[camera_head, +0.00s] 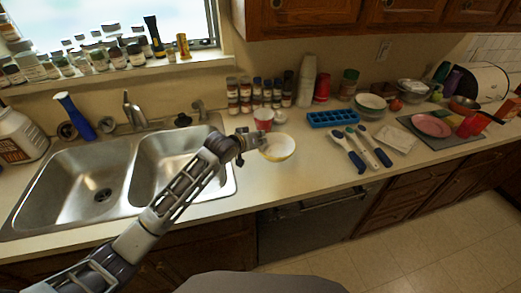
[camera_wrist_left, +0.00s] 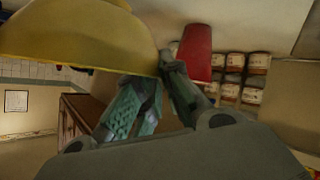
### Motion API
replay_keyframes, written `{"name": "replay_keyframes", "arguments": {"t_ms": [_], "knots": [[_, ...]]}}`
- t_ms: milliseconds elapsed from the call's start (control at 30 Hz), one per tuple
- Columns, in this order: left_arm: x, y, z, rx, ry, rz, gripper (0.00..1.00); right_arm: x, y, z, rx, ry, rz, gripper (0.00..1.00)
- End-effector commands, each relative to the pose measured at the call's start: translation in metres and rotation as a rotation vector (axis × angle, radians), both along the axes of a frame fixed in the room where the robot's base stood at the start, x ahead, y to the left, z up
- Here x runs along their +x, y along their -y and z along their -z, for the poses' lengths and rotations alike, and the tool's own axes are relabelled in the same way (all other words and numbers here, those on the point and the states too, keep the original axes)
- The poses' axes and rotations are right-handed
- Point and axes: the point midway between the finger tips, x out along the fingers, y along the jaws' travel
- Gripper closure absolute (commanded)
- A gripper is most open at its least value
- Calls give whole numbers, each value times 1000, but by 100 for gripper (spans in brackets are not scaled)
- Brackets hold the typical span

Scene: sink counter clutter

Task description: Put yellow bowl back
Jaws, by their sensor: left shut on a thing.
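The yellow bowl (camera_head: 277,148), pale inside with a yellow outside, is at the tip of my left gripper (camera_head: 251,143), right of the sink. In the left wrist view the bowl (camera_wrist_left: 75,40) fills the upper left, and my left gripper (camera_wrist_left: 155,95) is shut on its edge. The bowl looks upright in the head view; I cannot tell whether it touches the counter. The far side of the gripper's grasp is partly hidden. My right gripper is not in view.
A red cup (camera_head: 263,115) stands just behind the bowl, near stacked spice jars (camera_head: 245,97). The double sink (camera_head: 100,190) is to the left. A blue ice tray (camera_head: 333,118) and several utensils (camera_head: 362,150) lie to the right. Counter in front of the bowl is clear.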

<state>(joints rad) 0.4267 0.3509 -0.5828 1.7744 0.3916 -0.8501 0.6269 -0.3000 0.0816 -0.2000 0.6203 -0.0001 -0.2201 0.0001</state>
Motion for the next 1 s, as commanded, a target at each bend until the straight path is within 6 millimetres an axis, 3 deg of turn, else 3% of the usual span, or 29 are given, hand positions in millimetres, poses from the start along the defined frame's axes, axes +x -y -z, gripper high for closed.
{"name": "replay_keyframes", "arguments": {"t_ms": [200, 567, 1000], "knots": [[1, 0, 14, -2, 4, -1, 100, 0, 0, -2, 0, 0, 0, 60], [1, 0, 17, -2, 4, -1, 100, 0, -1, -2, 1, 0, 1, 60], [0, 0, 52, -2, 3, 0, 100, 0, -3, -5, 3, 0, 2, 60]]}}
